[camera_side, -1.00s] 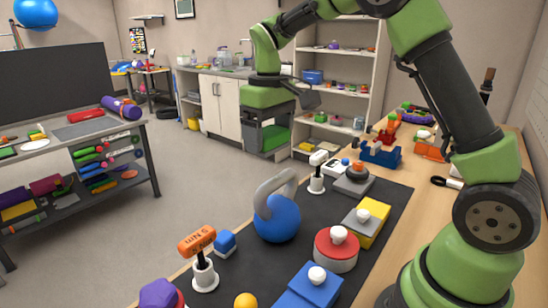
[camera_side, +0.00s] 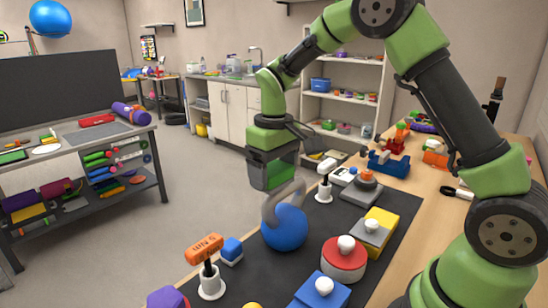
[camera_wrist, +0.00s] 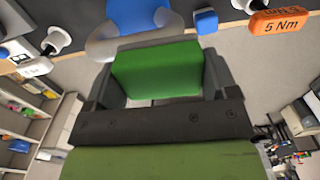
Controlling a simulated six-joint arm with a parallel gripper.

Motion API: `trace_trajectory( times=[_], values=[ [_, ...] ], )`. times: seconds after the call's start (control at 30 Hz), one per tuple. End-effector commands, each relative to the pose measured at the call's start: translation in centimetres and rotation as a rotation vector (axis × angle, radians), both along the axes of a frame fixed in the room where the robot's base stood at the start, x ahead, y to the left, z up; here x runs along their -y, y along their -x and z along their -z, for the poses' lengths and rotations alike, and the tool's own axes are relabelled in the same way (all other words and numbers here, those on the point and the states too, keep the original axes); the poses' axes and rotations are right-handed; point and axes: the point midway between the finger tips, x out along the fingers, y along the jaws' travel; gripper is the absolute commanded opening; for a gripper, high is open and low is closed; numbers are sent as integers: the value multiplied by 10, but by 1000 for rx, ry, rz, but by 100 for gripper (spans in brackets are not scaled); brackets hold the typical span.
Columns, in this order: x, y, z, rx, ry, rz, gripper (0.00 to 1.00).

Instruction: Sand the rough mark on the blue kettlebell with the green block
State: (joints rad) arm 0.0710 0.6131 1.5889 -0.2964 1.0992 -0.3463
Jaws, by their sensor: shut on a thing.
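The blue kettlebell (camera_side: 285,231) stands upright on the dark mat (camera_side: 250,272), its grey handle on top. In the wrist view its blue body (camera_wrist: 140,14) and handle are at the top edge, just beyond the block. My gripper (camera_side: 273,176) is shut on the green block (camera_wrist: 157,70), which fills the space between the jaws. It holds the block above and slightly left of the kettlebell's handle in the side view. I cannot tell from these views whether they touch. I cannot make out the rough mark on the kettlebell.
Near the kettlebell stand a small blue block (camera_side: 231,251), an orange-handled torque tool (camera_side: 205,247) in a white holder, a white-headed tool (camera_side: 325,181), a red round weight (camera_side: 343,263) and a yellow-and-grey block (camera_side: 381,224). A blue block with a white knob is in front.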

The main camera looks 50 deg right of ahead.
Motion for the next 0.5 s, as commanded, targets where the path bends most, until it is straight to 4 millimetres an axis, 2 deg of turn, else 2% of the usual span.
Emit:
trace_trajectory(
  times=[0.13,0.2,0.5],
  values=[
    [0,1,23,-6,0,-1,60],
    [8,0,19,0,0,3,54],
    [35,0,21,0,1,2,54]
  ],
)
